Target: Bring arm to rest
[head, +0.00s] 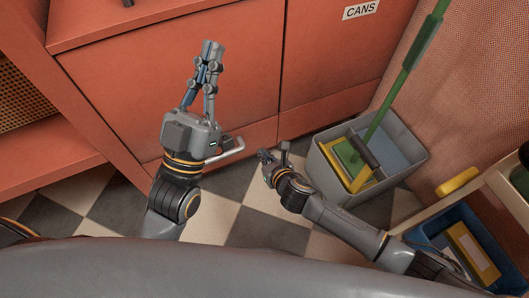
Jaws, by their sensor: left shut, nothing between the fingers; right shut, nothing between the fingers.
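My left gripper (211,52) points up the picture, in front of the red cabinet (180,85). Its fingers are together, with nothing between them. My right arm comes in from the lower right, and its gripper (274,156) is low over the checkered floor, left of the grey bucket. The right gripper is small in the view and holds nothing visible. No canister shows in the view.
A grey mop bucket (417,157) with a green-handled mop (415,58) stands right of my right gripper. A cart with a blue bin (437,226) is at the lower right. Checkered floor (245,225) is clear between my arms. A "CANS" label (360,10) is on the cabinet.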

